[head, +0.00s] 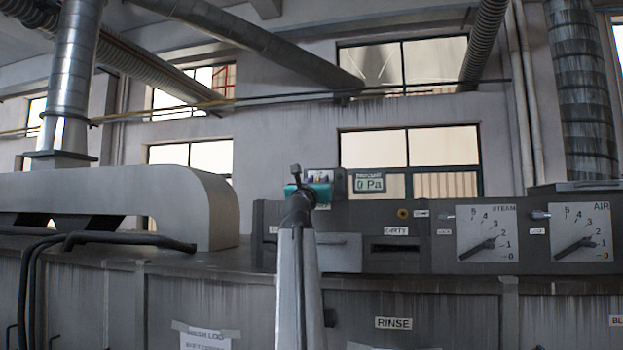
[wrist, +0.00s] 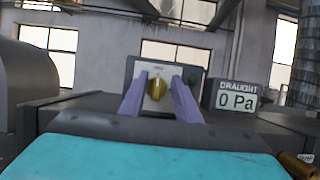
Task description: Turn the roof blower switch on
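The roof blower switch looks to be the yellow knob (wrist: 156,87) on a pale plate of a small dark box, in the wrist view. The knob's grip stands about upright. In the head view the box (head: 324,174) is small and partly hidden behind my gripper (head: 296,172). In the wrist view my gripper (wrist: 159,98) has two purple fingers, spread apart, one on each side of the knob in the picture. Nothing shows held between them. How far the fingertips are from the knob is hard to tell. The draught display (wrist: 236,100) beside the box reads 0 Pa.
The display also shows in the head view (head: 369,184). A grey console carries a steam dial (head: 487,233) and an air dial (head: 585,232) at right. A rounded grey duct housing (head: 190,195) stands at left. Space above the console is open.

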